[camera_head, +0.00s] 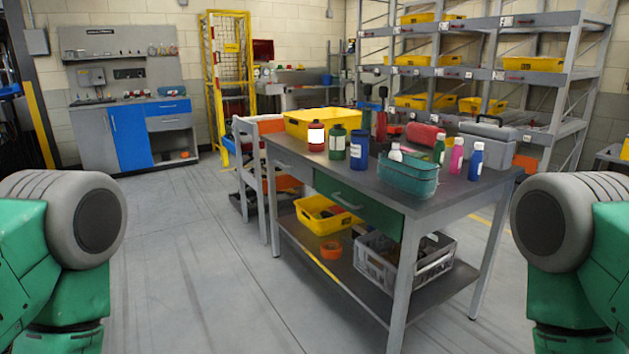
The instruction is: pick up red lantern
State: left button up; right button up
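The red lantern (316,147) stands upright near the left end of the grey workbench (385,190), with a bright white band around its middle. A green container (337,143) stands close to its right, and a blue container (359,150) is further right. A yellow bin is behind the lantern. Only green and grey parts of my two arms show, at the left and right edges. Neither gripper is in view, and both arms are well apart from the lantern.
On the bench are a yellow bin (305,120), a teal basket (408,178), several small bottles, a red case (425,136) and a grey toolbox (487,137). A chair (246,150) stands against the bench's left side. The floor in front and left is clear.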

aim_at(316, 143)
jog(key=i+j+u, duration=0.35)
jog(key=i, duration=0.5)
jog(key=i+u, duration=0.35)
jog(key=i, duration=0.55)
jog(key=i+j+z, duration=0.1)
jog(key=i+z, duration=0.3)
jog(key=i+j+z, duration=0.25)
jog(key=i+z, duration=0.2)
jog(key=i, duration=0.15)
jog(key=i+j+z, duration=0.4)
